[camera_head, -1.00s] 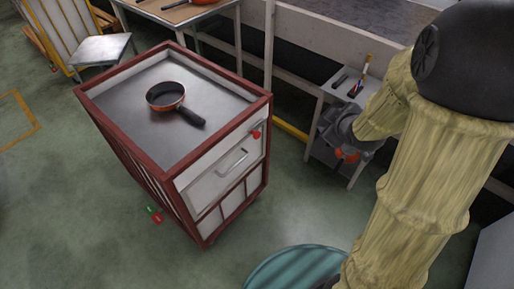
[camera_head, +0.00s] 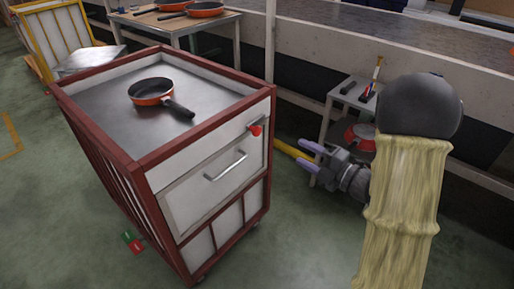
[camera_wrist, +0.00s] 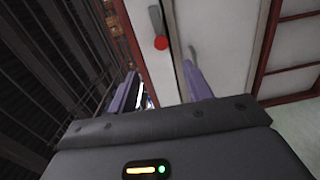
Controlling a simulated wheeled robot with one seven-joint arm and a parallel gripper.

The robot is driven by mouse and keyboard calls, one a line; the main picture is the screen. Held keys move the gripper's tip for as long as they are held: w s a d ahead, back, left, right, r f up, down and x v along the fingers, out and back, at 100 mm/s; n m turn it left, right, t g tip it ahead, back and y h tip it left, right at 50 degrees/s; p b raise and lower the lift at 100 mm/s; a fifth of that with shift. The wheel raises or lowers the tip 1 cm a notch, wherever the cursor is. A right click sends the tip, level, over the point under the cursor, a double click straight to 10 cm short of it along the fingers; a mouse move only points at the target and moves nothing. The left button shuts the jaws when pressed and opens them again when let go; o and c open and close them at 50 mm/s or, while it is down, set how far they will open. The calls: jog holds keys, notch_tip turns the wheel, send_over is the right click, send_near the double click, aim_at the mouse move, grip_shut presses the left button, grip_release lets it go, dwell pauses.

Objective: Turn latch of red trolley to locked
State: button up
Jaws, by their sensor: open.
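The red trolley (camera_head: 155,155) has a red frame, white panels and a metal top. Its latch (camera_head: 255,129), a short grey lever with a red knob, is on the upper right of the front face, above the drawer handle (camera_head: 226,166). In the wrist view the latch knob (camera_wrist: 160,43) shows ahead, at the top between the fingers. My gripper (camera_head: 304,154) is open and empty, with purple fingers, to the right of the latch and apart from it. In the wrist view its fingers (camera_wrist: 162,88) point toward the trolley front.
A frying pan (camera_head: 151,92) lies on the trolley top. A small red and green piece (camera_head: 132,242) is at the trolley's lower left side. A small grey table (camera_head: 345,100) with tools stands behind my gripper, near the conveyor (camera_head: 400,45). Floor in front of the trolley is clear.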

aim_at(259, 133)
jog(key=shift+s+f+n+y, duration=0.2)
jog(key=shift+f+n+y, duration=0.05)
jog(key=shift+n+y, duration=0.05)
jog(key=b+x, duration=0.3)
jog(key=x, duration=1.4)
jog(key=shift+a+f, duration=0.15)
jog(key=shift+a, duration=0.15)
grip_shut()
